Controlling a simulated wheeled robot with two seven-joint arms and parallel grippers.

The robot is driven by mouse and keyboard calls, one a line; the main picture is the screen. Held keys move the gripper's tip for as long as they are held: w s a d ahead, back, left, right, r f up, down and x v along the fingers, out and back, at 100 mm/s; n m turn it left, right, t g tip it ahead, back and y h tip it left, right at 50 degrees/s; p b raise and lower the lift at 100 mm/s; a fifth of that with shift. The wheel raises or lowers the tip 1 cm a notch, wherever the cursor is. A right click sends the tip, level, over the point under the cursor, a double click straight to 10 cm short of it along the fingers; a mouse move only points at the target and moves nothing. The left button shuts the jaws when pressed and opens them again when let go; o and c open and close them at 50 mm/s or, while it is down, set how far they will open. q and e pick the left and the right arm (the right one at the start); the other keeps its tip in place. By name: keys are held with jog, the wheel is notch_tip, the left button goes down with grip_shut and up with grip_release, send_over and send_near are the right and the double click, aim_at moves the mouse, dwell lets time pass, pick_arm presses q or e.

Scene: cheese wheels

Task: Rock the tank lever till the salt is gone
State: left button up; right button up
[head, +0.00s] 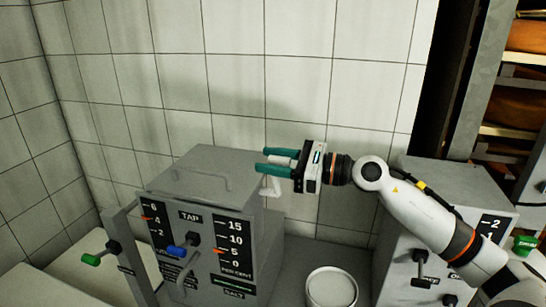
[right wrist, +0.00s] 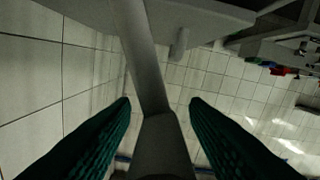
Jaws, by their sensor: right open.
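The grey tank (head: 205,185) stands against the tiled wall, its front marked TAP, PERCENT and SALT. An orange pointer (head: 219,251) sits near 5 on the percent scale. A blue-handled tap (head: 178,252) is on the front, and a green-handled lever (head: 92,259) sticks out at the left. My right gripper (head: 277,162) is at the tank's upper right side, its teal fingers open. A pale bent piece (head: 272,187) shows just below them. In the right wrist view a grey bar (right wrist: 143,60) runs between the open fingers; I cannot tell whether they touch it. My left gripper is out of view.
A round white container (head: 331,288) stands in front, right of the tank. A second grey box (head: 440,190) with dark controls stands at the right, below my right arm. A rack with orange wheels (head: 526,80) is at the far right. Wall space above the tank is clear.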

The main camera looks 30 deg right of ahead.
grip_shut()
